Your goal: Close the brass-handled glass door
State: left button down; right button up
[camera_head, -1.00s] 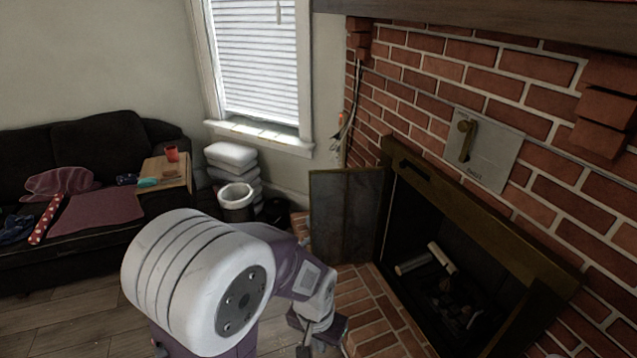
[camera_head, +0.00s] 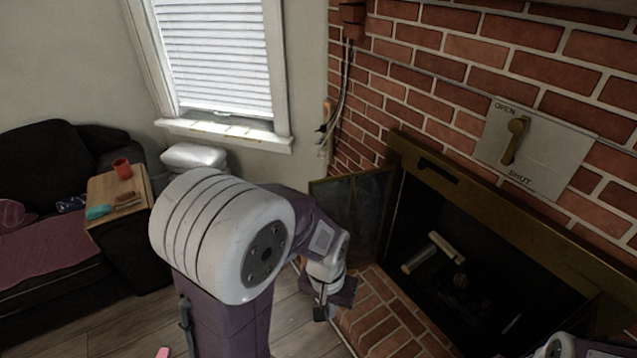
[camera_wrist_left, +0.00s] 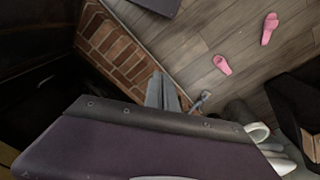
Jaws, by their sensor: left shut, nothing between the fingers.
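The glass door (camera_head: 352,212) of the fireplace stands open at the left side of the firebox, a dark pane swung out over the brick hearth. Its brass handle cannot be made out. My left forearm covers part of the door's lower left. My left gripper (camera_head: 322,312) is shut and empty, pointing down beside the hearth's left edge, in front of and below the door. In the left wrist view the grey fingers (camera_wrist_left: 164,94) show near the hearth edge. My right gripper is not in view; only a piece of my right arm shows at the lower right.
The brick hearth (camera_head: 385,315) lies before the dark firebox (camera_head: 470,265), which holds logs. A brass frame (camera_head: 425,172) edges the opening, with an open/shut damper plate (camera_head: 550,165) above. Pink slippers (camera_wrist_left: 222,65) lie on the wooden floor. A sofa (camera_head: 50,255) stands at left.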

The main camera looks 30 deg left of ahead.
aim_at(372, 195)
jog(key=i+j+z, duration=0.15)
jog(key=j, duration=0.25)
jog(key=i+j+z, duration=0.1)
jog(key=j, duration=0.25)
jog(key=i+j+z, duration=0.15)
jog(key=j, duration=0.3)
jog(key=i+j+z, duration=0.1)
jog(key=j, duration=0.3)
jog(key=i+j+z, duration=0.15)
jog(key=j, duration=0.3)
jog(key=i+j+z, duration=0.1)
jog(key=j, duration=0.35)
